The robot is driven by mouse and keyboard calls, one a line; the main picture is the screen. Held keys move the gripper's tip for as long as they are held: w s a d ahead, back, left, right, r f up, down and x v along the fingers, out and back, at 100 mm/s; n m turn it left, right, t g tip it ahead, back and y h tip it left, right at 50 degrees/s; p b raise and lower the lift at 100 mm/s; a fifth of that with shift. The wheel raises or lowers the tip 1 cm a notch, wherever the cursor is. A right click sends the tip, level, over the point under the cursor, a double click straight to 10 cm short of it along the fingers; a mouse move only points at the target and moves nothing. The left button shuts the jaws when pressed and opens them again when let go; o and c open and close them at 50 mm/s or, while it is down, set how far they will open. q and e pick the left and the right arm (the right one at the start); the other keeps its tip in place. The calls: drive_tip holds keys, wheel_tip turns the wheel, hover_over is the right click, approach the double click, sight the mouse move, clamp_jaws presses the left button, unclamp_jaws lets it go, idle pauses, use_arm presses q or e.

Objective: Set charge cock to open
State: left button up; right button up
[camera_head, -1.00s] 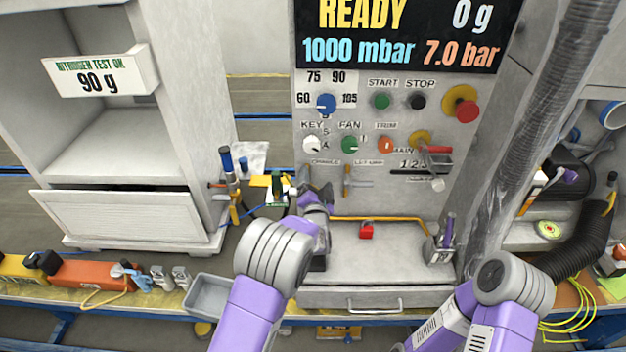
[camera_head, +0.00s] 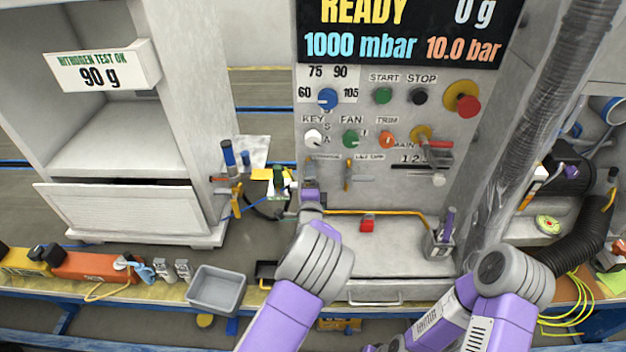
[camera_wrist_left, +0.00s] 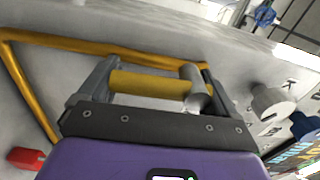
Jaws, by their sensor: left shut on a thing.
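The control panel (camera_head: 460,150) carries the charge cock under a small label at its lower left. The cock's yellow handle (camera_wrist_left: 140,83) shows in the left wrist view, lying across between my fingers beside a grey metal stem (camera_wrist_left: 193,85). My left gripper (camera_head: 309,185) is at the panel's lower left in the head view. It is shut on the yellow handle. In the head view the gripper hides most of the cock. My right arm shows at the lower right, but its gripper is out of view.
A second lever with an orange handle (camera_head: 347,172) stands close to the right of my left gripper. A yellow pipe (camera_head: 385,213) runs below it, above a red block (camera_head: 367,225). The white key knob (camera_head: 313,138) sits just above. The display (camera_head: 400,30) reads READY and 10.0 bar.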

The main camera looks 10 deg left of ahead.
use_arm(q)
drive_tip(key=shift+a+f+m, duration=0.1)
drive_tip(key=shift+a+m, duration=0.05)
drive_tip(key=shift+m, duration=0.15)
idle(0.4)
drive_tip(key=o, duration=1.2)
drive_tip(key=shift+s, duration=0.15)
drive_tip(key=s, duration=0.5)
drive_tip(key=s+d+p, duration=0.1)
drive_tip(key=s, duration=0.1)
drive_tip(key=shift+s, duration=0.2)
